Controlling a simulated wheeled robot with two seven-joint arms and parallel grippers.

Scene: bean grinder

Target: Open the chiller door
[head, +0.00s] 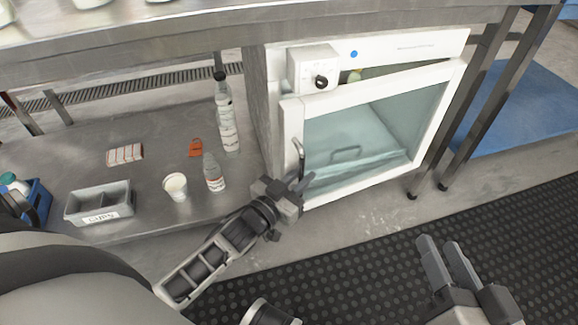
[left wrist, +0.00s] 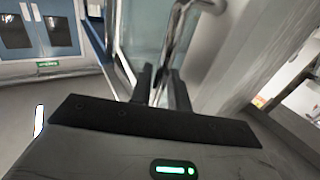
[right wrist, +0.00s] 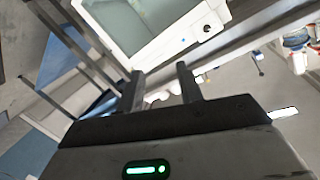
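The white chiller (head: 291,62) stands under the counter in the head view. Its glass-fronted door (head: 292,118) appears slightly ajar, with a gap along its top edge. The curved metal door handle (head: 300,152) is on the door's left side. My left gripper (head: 303,184) is at the lower part of this handle. In the left wrist view the handle (left wrist: 173,42) runs down between the close-set fingers (left wrist: 162,88), which appear shut on it. My right gripper (head: 449,262) is open and empty, in front of the chiller and to its right; the right wrist view shows its parted fingers (right wrist: 161,88).
Left of the chiller, a metal shelf (head: 140,190) holds bottles (head: 228,120), a paper cup (head: 175,187) and a grey bin (head: 98,204). Table legs (head: 480,100) stand at right. The floor with its black mat (head: 370,265) is clear before the chiller.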

